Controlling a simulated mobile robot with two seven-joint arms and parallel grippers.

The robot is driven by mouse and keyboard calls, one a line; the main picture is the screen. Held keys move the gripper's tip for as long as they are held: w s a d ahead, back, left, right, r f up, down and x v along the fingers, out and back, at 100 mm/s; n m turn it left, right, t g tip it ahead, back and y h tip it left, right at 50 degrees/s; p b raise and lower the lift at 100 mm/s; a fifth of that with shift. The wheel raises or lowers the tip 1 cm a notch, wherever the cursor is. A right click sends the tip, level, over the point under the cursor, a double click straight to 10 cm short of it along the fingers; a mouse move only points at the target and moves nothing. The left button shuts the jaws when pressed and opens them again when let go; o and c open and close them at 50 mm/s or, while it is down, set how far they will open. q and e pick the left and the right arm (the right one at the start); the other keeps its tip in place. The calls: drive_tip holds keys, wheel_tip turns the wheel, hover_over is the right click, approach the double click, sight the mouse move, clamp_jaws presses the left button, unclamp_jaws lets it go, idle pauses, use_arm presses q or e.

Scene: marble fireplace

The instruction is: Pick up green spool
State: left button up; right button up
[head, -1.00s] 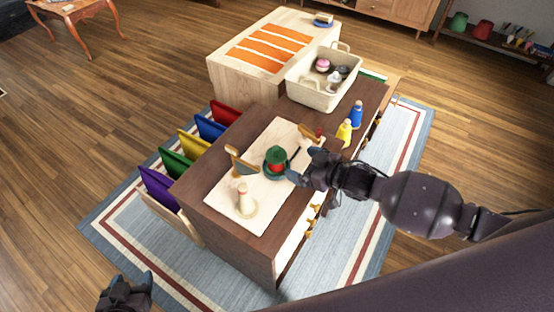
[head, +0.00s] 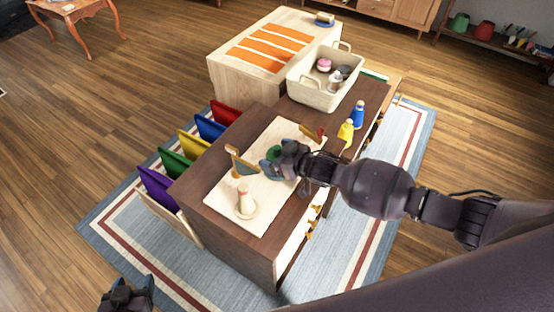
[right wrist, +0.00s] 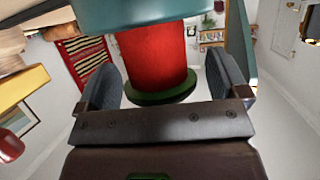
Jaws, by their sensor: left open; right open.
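The green spool (head: 273,152) stands on the pale board (head: 262,215) on the dark cabinet top, partly hidden by my right gripper (head: 272,166). In the right wrist view the spool (right wrist: 155,55) shows a red middle between a teal-green upper part and a green lower flange. My right gripper (right wrist: 165,80) is open, with one finger to each side of the red middle in the picture; a gap shows at both sides. My left gripper (head: 130,288) is open and empty at the lower left, away from the cabinet.
A cream post (head: 245,203) and a wooden upright piece (head: 240,164) stand near the spool on the board. Yellow (head: 345,134) and blue (head: 357,114) bottle-like items stand to the right. A basket (head: 313,98) is behind. Coloured panels (head: 175,163) line the left side.

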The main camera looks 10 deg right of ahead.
drive_tip(key=c, duration=1.1)
